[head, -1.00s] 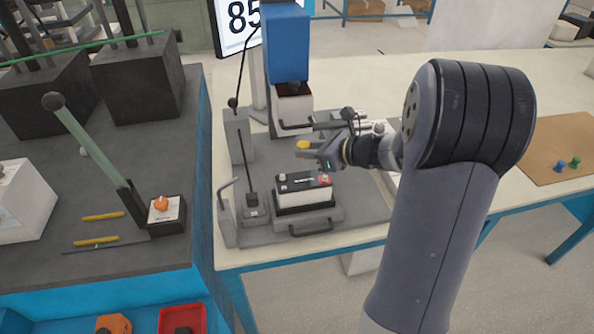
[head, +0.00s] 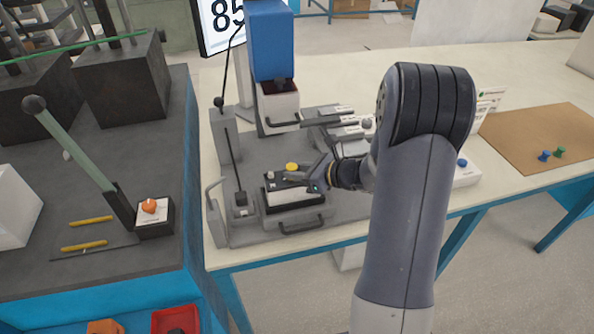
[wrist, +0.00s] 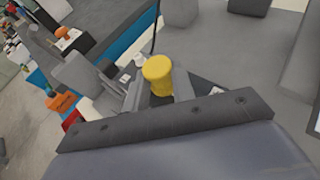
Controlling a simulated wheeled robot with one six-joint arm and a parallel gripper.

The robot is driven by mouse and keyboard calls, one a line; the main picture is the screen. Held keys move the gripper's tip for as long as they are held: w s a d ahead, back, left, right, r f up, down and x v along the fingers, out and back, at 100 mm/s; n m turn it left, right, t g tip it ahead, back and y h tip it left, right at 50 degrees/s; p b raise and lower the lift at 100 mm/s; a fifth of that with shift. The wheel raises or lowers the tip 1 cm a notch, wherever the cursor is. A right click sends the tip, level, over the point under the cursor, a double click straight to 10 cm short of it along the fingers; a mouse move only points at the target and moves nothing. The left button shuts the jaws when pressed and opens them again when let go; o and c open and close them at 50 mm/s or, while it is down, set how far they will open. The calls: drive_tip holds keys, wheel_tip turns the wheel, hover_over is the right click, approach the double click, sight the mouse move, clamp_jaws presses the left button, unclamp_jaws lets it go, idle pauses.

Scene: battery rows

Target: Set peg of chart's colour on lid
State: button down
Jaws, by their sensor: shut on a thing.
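My gripper (head: 308,176) is shut on a yellow peg (head: 291,167), which also shows between the fingers in the wrist view (wrist: 158,75). In the head view the peg appears just over the dark lid of a black and white battery (head: 292,190). I cannot tell whether it touches the lid. The battery sits in a grey holder (head: 290,217) on the bench.
A blue press column (head: 270,42) holding another battery (head: 279,104) stands behind. A tall lever (head: 75,150) rises from the dark bench at the left. A white box with a blue button (head: 466,172) lies right of my arm.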

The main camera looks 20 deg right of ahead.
drive_tip(key=c, duration=1.2)
unclamp_jaws()
drive_tip(key=shift+o, duration=0.2)
drive_tip(key=shift+r, duration=0.1)
drive_tip(key=v, duration=1.2)
drive_tip(key=shift+w+a, duration=0.1)
drive_tip(key=x, duration=1.2)
drive_tip(key=shift+f, duration=0.35)
drive_tip(key=shift+r+p, duration=0.35)
drive_tip(key=shift+r, duration=0.7)
